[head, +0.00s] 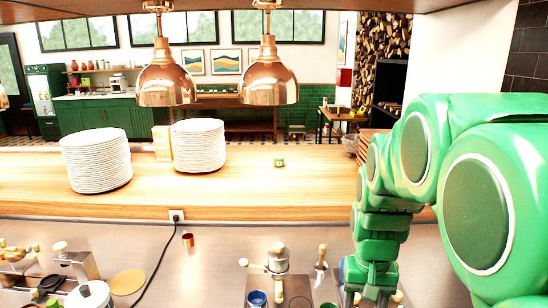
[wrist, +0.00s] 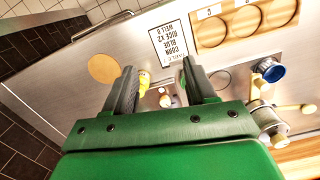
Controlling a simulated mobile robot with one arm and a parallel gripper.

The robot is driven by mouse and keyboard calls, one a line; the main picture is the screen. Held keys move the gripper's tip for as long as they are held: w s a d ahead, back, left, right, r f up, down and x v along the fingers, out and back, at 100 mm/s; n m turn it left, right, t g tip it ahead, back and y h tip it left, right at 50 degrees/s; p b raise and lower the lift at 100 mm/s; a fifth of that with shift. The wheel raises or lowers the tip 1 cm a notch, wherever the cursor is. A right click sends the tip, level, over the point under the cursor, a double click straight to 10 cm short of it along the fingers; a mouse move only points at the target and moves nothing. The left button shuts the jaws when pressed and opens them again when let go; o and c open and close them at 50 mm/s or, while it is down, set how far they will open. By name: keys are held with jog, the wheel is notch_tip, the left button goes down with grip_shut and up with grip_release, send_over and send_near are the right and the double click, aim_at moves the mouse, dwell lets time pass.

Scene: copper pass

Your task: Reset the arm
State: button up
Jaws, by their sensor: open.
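My green arm comes in from the right of the head view and bends down toward the steel worktop. My gripper (head: 372,298) is at the bottom edge of that view, where its fingertips are cut off or hard to make out. In the wrist view, the two dark fingers of my gripper (wrist: 161,82) stand apart with nothing held between them. A small yellow item (wrist: 144,80) shows beyond the left finger, and I cannot tell how far below it is.
Plate stacks (head: 97,160) (head: 198,146) stand on the wooden pass (head: 300,180), under copper lamps (head: 166,82) (head: 269,78). On the worktop are a blue cup (head: 257,298), a copper cup (head: 188,240) and a cable. The wrist view shows a printed card (wrist: 168,43) and a wooden well board (wrist: 240,42).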

jog(key=s+a+n+g, duration=0.1)
jog(key=s+a+n, duration=0.1)
jog(key=s, duration=1.8)
jog(key=shift+a+r, duration=0.35)
jog(key=shift+a, duration=0.25)
